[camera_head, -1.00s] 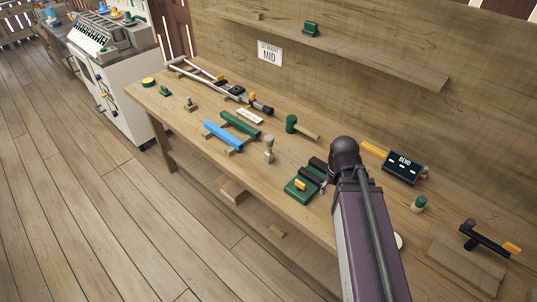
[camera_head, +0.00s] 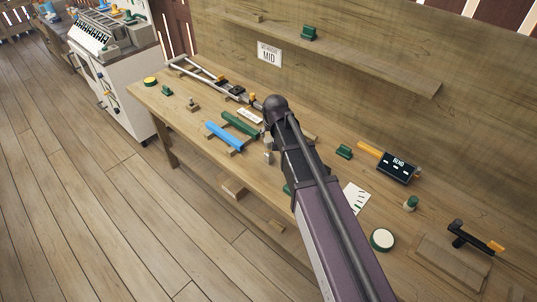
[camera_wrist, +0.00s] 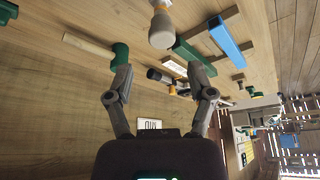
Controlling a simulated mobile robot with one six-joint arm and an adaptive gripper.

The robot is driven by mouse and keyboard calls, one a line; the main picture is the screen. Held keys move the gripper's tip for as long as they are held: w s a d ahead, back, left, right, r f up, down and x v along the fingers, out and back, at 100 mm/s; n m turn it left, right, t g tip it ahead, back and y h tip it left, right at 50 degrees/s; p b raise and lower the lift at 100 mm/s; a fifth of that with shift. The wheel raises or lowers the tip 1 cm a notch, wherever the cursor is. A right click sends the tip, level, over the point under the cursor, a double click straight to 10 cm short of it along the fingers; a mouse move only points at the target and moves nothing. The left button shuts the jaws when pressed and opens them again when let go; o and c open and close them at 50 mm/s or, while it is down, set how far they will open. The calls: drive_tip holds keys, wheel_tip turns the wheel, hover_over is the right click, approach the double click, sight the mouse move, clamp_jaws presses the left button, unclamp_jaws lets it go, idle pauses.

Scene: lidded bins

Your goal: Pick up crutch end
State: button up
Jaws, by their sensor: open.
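The crutch lies along the back left of the workbench, its pale tubes (camera_head: 194,72) spread into a V. Its dark end with an orange-yellow part (camera_head: 252,98) points right, partly hidden by my arm in the head view. In the wrist view the dark end (camera_wrist: 158,76) lies beyond and between my fingers, apart from them. My gripper (camera_wrist: 162,80) is open and empty, its two fingers spread wide. In the head view my arm hides the gripper.
A pale rounded knob (camera_wrist: 161,28), a green-headed mallet (camera_wrist: 120,55), a green bar (camera_wrist: 187,55) and a blue bar (camera_wrist: 228,38) stand near. A white label (camera_wrist: 174,67) lies beside the crutch end. The back wall carries a MID sign (camera_head: 269,53) and a shelf (camera_head: 350,60).

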sight(269, 147)
drive_tip(key=shift+f, duration=0.15)
drive_tip(key=b+x, duration=0.8)
drive_tip(key=shift+w+f, duration=0.1)
drive_tip(key=shift+f, duration=0.05)
idle(0.6)
drive_tip(key=shift+f, duration=0.15)
drive_tip(key=b+x, duration=0.3)
drive_tip(key=shift+s+a+f, duration=0.1)
drive_tip(key=shift+s, duration=0.1)
drive_tip(key=shift+b+x, duration=0.95)
drive_tip(key=shift+b, duration=0.05)
drive_tip(key=shift+c, duration=0.2)
clamp_jaws()
